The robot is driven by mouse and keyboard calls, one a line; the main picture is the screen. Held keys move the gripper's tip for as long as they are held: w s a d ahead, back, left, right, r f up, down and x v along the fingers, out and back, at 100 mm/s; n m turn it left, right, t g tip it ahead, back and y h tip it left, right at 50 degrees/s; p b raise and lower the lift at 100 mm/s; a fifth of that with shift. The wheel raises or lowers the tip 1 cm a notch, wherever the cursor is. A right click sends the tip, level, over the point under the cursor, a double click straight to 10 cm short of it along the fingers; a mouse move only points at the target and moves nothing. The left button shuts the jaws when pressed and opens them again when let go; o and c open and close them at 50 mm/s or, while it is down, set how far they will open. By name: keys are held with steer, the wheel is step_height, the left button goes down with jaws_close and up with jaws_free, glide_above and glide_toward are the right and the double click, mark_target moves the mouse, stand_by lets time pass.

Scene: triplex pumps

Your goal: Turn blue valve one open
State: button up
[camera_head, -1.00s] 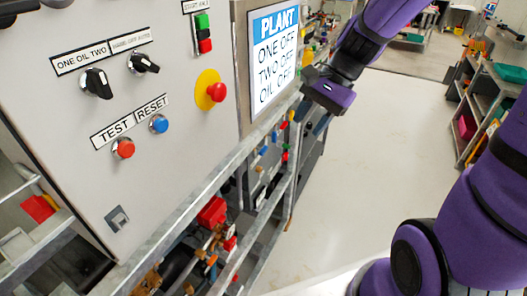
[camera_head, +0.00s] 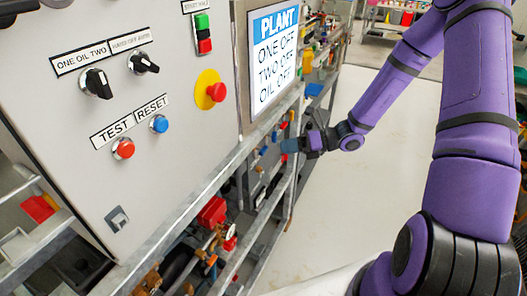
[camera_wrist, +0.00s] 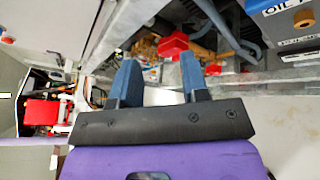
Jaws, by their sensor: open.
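A red part (camera_wrist: 173,44) and brass fittings lie beyond the fingertips. No blue valve handle stands out clearly in the wrist view.
Metal rails (camera_head: 225,160) run along the rack's front, close to my gripper. The grey control panel (camera_head: 60,130) fills the left, with a plant screen (camera_head: 274,55) reading one, two and oil off. The pale floor (camera_head: 340,185) to the right is clear.

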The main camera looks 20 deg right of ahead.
mark_target(263, 149)
steer(key=w+d+f+m+t+h, duration=0.1)
steer(key=w+d+f+m+t, duration=0.1)
steer(key=f+m+t, duration=0.4)
steer(key=w+d+f+m+t+h, duration=0.15)
steer(key=f+m, duration=0.25)
steer(key=m, duration=0.4)
steer(key=shift+m+t+y, duration=0.25)
steer(key=shift+m+t, duration=0.05)
steer(key=shift+t, duration=0.05)
steer(key=x, duration=1.1)
steer(key=shift+w+d, duration=0.25)
steer(key=shift+w, duration=0.15)
jaws_close()
